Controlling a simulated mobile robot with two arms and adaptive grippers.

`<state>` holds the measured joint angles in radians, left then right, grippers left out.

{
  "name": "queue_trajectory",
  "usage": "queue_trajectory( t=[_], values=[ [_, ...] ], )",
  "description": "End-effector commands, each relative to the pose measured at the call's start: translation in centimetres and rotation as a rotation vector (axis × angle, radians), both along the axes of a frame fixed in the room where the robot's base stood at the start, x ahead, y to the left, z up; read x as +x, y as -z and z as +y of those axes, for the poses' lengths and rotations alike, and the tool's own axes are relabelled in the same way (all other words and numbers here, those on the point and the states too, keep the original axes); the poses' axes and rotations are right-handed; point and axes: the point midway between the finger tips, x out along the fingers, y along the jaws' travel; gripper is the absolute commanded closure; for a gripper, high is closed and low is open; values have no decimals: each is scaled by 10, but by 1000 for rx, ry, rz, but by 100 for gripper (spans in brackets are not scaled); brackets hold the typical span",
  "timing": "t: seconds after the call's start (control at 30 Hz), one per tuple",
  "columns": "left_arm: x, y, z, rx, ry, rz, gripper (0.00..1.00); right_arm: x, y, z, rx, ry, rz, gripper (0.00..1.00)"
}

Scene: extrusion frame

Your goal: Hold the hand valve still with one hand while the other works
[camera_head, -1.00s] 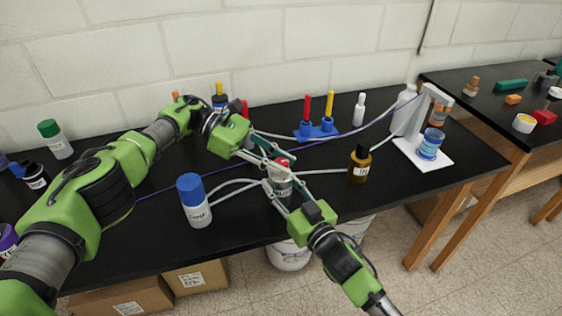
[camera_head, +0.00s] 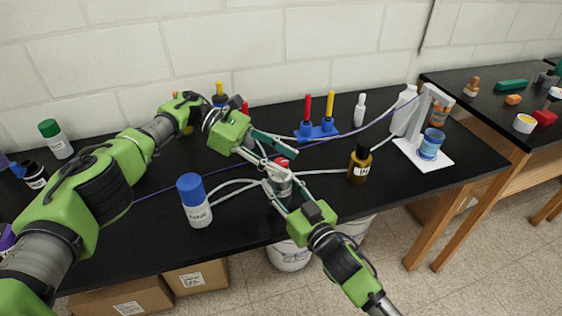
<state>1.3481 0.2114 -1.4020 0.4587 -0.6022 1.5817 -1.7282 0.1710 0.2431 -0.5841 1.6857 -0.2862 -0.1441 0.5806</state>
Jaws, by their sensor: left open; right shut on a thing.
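The hand valve (camera_head: 283,184) is a small grey body with a red top, standing near the middle of the black bench with pale tubes beside it. My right gripper (camera_head: 279,193) reaches in from the lower right and is shut on the valve body. My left gripper (camera_head: 281,157) comes from the upper left with its fingers spread just above and behind the red top. I cannot tell whether a left finger touches the top. The fingers hide part of the valve.
A blue-capped bottle (camera_head: 195,202) stands left of the valve, a brown bottle (camera_head: 360,164) right. A blue rack (camera_head: 318,130) holds red and yellow sticks behind. A white stand (camera_head: 423,152) with a blue spool is at right. A purple line (camera_head: 335,138) crosses the bench.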

Motion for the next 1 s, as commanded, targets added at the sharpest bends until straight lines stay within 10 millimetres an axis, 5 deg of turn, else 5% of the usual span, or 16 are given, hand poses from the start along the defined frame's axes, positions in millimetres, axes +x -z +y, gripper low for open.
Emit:
queue_trajectory(
  t=[0.43, 1.0],
  values=[
    [1, -80, 1, -1, -2, -4, 59, 1, 1, -2, -2, 3, 2, 86],
    [2, -87, -4, -10, -12, -10, 59, 1, 1, -1, -2, 3, 2, 86]
  ],
)
